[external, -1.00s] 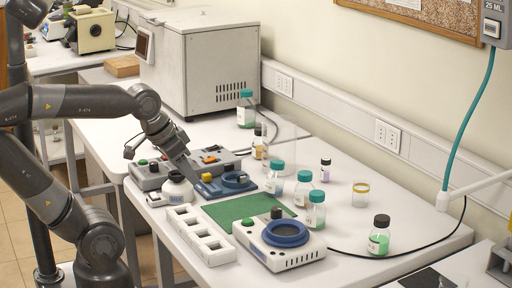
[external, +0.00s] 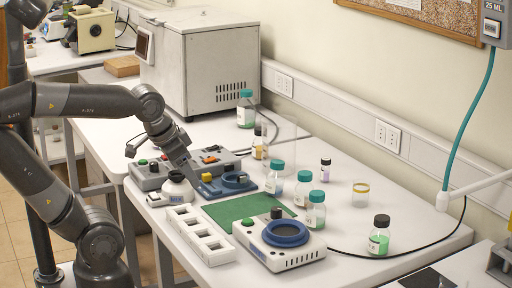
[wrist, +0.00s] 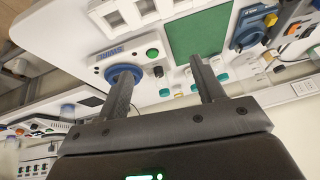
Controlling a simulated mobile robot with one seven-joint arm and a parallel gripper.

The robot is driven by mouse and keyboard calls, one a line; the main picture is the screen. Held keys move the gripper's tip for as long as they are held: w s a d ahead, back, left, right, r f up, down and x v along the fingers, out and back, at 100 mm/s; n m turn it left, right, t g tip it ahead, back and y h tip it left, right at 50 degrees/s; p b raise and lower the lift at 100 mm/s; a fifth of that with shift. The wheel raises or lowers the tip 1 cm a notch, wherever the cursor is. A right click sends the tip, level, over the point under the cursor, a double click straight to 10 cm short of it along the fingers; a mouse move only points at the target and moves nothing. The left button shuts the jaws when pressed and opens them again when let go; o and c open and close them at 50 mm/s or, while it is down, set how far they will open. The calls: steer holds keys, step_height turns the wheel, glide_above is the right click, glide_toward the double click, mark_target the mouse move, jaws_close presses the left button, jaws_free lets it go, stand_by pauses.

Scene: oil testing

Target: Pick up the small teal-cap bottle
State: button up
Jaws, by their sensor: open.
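Several teal-cap bottles stand on the white table in the external view. One (external: 275,180) is beside the blue ring device, one (external: 302,190) is to its right, and one (external: 316,212) is in front, behind the white device. A teal-cap bottle (external: 245,112) with green contents stands farther back by the large grey oven. I cannot tell which is the small one. My gripper (external: 190,170) is above the back-left of the table, left of these bottles. In the wrist view my gripper (wrist: 163,72) is open, with nothing between its fingers; small teal caps (wrist: 165,92) show beyond them.
A green mat (external: 236,209), a white rack (external: 200,237), a white device with a blue ring (external: 280,251) and a blue ring device (external: 227,185) crowd the left of the table. The right of the table has free room.

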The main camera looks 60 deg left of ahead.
steer(key=w+a+f+m+y, duration=0.3)
steer(key=w+a+m+y, duration=0.2)
steer(key=m, duration=0.2)
steer(key=m+t+h, duration=0.1)
steer(key=m+t, duration=0.6)
steer(key=m, duration=1.7)
glide_toward(312, 199)
steer(key=shift+w+a+f, duration=0.3)
steer(key=shift+w+a, duration=0.1)
steer(key=shift+w, duration=0.1)
steer(key=shift+w+d+f+m, duration=0.1)
steer(key=shift+w+f+m, duration=0.05)
steer(key=shift+w+m, duration=0.15)
steer(key=shift+x, duration=5.15)
steer(key=shift+c, duration=0.5)
steer(key=c, duration=1.1)
